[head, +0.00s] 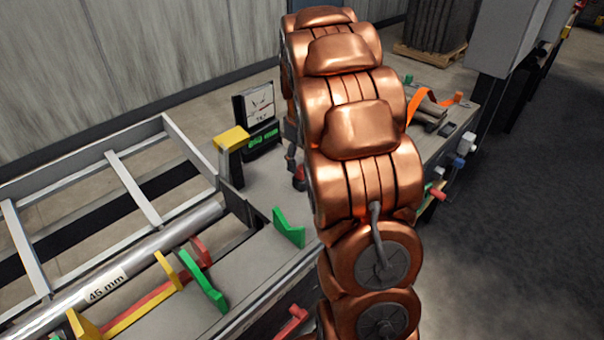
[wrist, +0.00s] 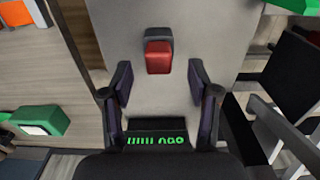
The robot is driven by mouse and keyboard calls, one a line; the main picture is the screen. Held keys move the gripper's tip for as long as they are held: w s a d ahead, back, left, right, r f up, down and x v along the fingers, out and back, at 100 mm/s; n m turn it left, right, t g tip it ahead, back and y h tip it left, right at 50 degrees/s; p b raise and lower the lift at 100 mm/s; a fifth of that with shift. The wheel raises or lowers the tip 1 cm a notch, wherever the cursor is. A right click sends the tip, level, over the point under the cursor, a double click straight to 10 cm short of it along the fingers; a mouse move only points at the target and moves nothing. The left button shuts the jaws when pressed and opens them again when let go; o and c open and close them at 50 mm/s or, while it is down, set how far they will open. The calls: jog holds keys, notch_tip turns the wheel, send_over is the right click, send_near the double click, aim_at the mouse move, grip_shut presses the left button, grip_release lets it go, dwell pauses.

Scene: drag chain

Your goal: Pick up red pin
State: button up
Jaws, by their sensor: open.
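A red block-like piece with a dark base, which looks like the red pin (wrist: 159,57), stands on the grey bench top in the wrist view. It lies just beyond my gripper (wrist: 160,80), near the middle line between the two fingertips. My gripper is open, its dark fingers apart with nothing held between them. In the head view a small red and dark piece, likely the same red pin (head: 299,178), shows at the left edge of my copper arm. My arm hides most of the area around it, and my fingers are not clear there.
A gauge with a green display (head: 260,112) and a yellow-topped post (head: 231,140) stand left of my arm. Green brackets (head: 289,228) and a steel tube marked 45 mm (head: 115,275) are at the front left. An orange strap (head: 421,103) lies at the back right.

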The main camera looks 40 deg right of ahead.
aim_at(301, 167)
notch_tip(301, 167, down, 4)
jog(key=shift+w+r, duration=0.1)
jog(key=shift+r, duration=0.1)
grip_shut()
dwell(0.4)
